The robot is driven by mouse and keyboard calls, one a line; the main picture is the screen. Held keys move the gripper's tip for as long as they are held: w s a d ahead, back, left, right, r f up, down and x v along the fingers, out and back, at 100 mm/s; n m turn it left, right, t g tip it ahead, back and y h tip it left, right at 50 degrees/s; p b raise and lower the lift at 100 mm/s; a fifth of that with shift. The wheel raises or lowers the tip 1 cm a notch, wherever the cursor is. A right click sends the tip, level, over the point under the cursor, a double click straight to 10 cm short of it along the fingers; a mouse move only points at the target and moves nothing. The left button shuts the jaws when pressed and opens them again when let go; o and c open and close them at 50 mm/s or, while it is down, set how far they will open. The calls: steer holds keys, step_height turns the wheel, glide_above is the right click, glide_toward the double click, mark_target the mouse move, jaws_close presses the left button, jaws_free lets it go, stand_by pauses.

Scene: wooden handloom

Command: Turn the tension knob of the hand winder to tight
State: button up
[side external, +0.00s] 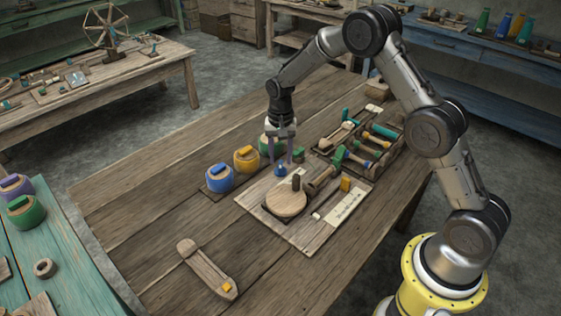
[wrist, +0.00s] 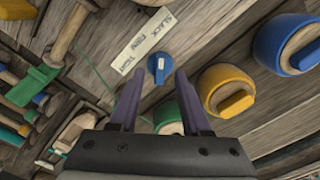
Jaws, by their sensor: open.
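The tension knob (side external: 280,170) is small and blue, on the pale board of the hand winder (side external: 316,232). In the wrist view the knob (wrist: 160,70) has a white mark on its upper part; I cannot tell surely which word it points to. My gripper (side external: 280,159) is open and points down over the knob. In the wrist view the knob shows just beyond the gap between the purple fingertips of my gripper (wrist: 158,82), apart from both. Nothing is held.
The winder's round wooden disc (side external: 285,203) lies in front of the knob. Blue (side external: 219,178), yellow (side external: 246,159) and green (wrist: 168,115) pots stand close by. A tray of tools (side external: 397,150) lies to the right. A wooden shuttle (side external: 207,270) lies in front; the table's left part is clear.

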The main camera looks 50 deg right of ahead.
steer(key=shift+f, duration=1.15)
jaws_close()
